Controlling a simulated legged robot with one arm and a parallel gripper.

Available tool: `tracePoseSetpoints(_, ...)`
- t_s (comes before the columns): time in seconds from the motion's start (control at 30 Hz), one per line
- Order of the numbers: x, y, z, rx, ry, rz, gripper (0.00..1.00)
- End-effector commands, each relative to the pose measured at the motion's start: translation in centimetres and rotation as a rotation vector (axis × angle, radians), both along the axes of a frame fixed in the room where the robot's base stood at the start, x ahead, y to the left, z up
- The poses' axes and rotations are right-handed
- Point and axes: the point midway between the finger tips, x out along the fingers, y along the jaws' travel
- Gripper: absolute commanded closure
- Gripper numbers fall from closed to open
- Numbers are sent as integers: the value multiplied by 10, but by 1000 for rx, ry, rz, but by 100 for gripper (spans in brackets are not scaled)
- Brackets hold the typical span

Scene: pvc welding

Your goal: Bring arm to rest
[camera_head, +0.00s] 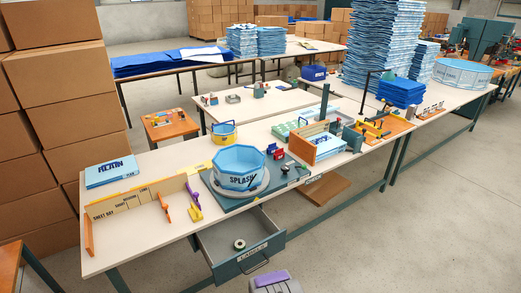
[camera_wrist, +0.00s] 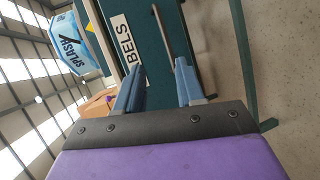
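My gripper (camera_wrist: 160,66) shows in the wrist view with its two blue fingers spread apart and nothing between them. Beyond the fingertips is the front of the green drawer (camera_wrist: 185,40), with its LABELS plate and its bar handle (camera_wrist: 160,30); the fingers look apart from the handle. In the head view the drawer (camera_head: 262,257) is pulled out from under the workbench, with a small roll (camera_head: 239,244) inside. Part of my arm (camera_head: 273,281), with a purple top, shows at the bottom edge just in front of the drawer; its fingers cannot be made out there.
The workbench (camera_head: 130,238) carries a blue SPLASH tub (camera_head: 239,168), a sheet bay (camera_head: 132,203) and a wooden rack (camera_head: 310,142). Cardboard boxes (camera_head: 65,75) stand at the left. The floor (camera_head: 400,230) at the right front is clear.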

Motion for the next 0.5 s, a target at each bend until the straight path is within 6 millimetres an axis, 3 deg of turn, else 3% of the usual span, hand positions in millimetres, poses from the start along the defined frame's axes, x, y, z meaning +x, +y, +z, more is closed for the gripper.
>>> tracePoseSetpoints(0.03,13,3,12,34,26,-16,62)
tracePoseSetpoints(0.2,37,7,43,140,146,-71,62)
tracePoseSetpoints(0.5,60,8,108,314,344,-176,62)
